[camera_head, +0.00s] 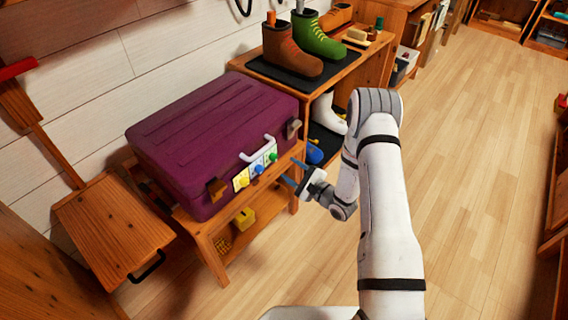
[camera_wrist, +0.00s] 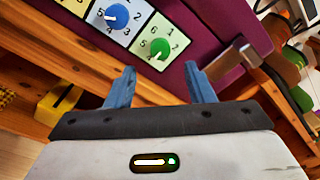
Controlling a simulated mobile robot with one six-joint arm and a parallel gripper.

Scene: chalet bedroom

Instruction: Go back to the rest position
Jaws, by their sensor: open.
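My gripper (camera_head: 297,176) is open and empty, in front of the right end of a purple suitcase (camera_head: 215,125) on a wooden stand (camera_head: 205,235). In the wrist view, its two blue fingers (camera_wrist: 161,88) stand apart just before the suitcase's front. Beyond them are a dial panel with a blue knob (camera_wrist: 117,16) and a green knob (camera_wrist: 153,48). A yellow knob (camera_head: 243,180) shows to the left of these in the head view. The suitcase is closed, with a pale handle (camera_head: 257,148) and a metal latch (camera_wrist: 240,58) at the right.
Boots stand on a black mat (camera_head: 290,75) on a wooden shelf unit (camera_head: 350,68) behind the arm. A wooden panel (camera_head: 112,228) is at the left. The wooden floor (camera_head: 465,160) at the right is clear.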

